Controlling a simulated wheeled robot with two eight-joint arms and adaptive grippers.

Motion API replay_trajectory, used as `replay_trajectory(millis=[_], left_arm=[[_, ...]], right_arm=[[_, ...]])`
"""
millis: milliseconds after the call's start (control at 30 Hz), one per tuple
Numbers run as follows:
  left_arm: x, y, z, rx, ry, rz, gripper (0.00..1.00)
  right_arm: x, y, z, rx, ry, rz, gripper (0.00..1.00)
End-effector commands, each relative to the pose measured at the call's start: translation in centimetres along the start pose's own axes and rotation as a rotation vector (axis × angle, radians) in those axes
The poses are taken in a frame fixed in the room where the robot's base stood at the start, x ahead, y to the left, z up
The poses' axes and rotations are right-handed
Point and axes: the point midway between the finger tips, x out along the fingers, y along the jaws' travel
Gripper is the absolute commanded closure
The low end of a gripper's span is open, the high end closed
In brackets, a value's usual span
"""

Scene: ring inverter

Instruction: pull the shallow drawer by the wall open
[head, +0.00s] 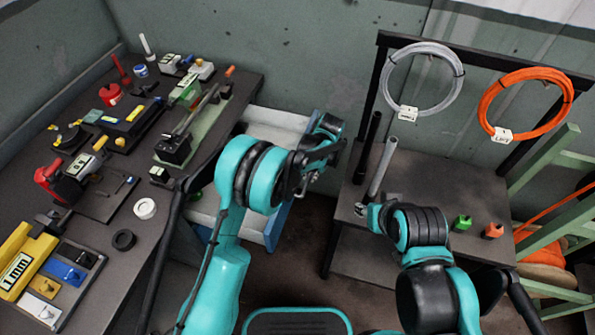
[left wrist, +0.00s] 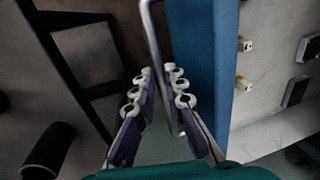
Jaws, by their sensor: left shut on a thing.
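A pale unit with a blue front (head: 277,226) stands by the wall, between the two tables. In the left wrist view, the blue front (left wrist: 205,60) has a metal bar handle (left wrist: 155,45) along it. My left gripper (head: 312,172) is at this front, and in the left wrist view its fingers (left wrist: 158,92) are shut around the handle. In the head view, my arm hides the handle and part of the front. I cannot tell how far the drawer stands open. My right gripper (head: 368,215) is by the right table, and its fingers are mostly hidden.
The left table (head: 190,215) holds many tools and parts. The right table (head: 350,220) bears a rack with a grey coil (head: 388,75) and an orange coil (head: 486,95). A grey tube (head: 382,168) stands near my right gripper. A green ladder-like frame (head: 545,165) stands at far right.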

Motion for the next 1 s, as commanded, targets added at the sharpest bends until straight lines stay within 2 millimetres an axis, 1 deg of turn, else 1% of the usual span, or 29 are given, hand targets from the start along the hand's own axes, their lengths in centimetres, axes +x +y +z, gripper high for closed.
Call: replay_trajectory(millis=[33, 100, 200, 300, 567, 600, 633, 667, 1000], left_arm=[[-0.2, 1.4, -0.1, 0.006, 0.003, 0.001, 1.00], [-0.5, 2.8, -0.1, 0.004, 0.003, 0.001, 1.00], [-0.8, 4.1, 0.0, 0.003, 0.002, 0.000, 1.00], [-0.9, 4.5, 0.0, 0.000, 0.002, -0.001, 1.00], [-0.9, 4.5, 0.0, 0.000, 0.002, -0.001, 1.00], [-0.9, 4.5, 0.0, 0.000, 0.002, -0.001, 0.81], [-0.9, 4.5, 0.0, 0.000, 0.002, -0.001, 0.73], [-0.9, 4.5, 0.0, 0.000, 0.002, -0.001, 0.68], [-1.1, 4.5, 0.0, 0.000, 0.001, -0.001, 0.68]], right_arm=[[0.0, 0.0, 0.0, 0.000, 0.000, 0.000, 0.60], [0.1, 0.0, 0.0, 0.000, 0.000, 0.000, 0.60], [0.1, 0.0, 0.1, 0.000, 0.000, 0.000, 0.60], [0.1, 0.0, 0.1, 0.000, 0.000, 0.000, 0.60], [0.1, 0.0, 0.0, 0.000, 0.000, 0.000, 0.60], [0.1, 0.0, 0.0, 0.000, 0.000, 0.000, 0.60], [0.1, 0.0, 0.0, 0.000, 0.000, 0.000, 0.60], [0.1, 0.0, 0.0, 0.000, 0.000, 0.000, 0.60], [0.1, 0.0, 0.0, 0.000, 0.000, 0.000, 0.60]])
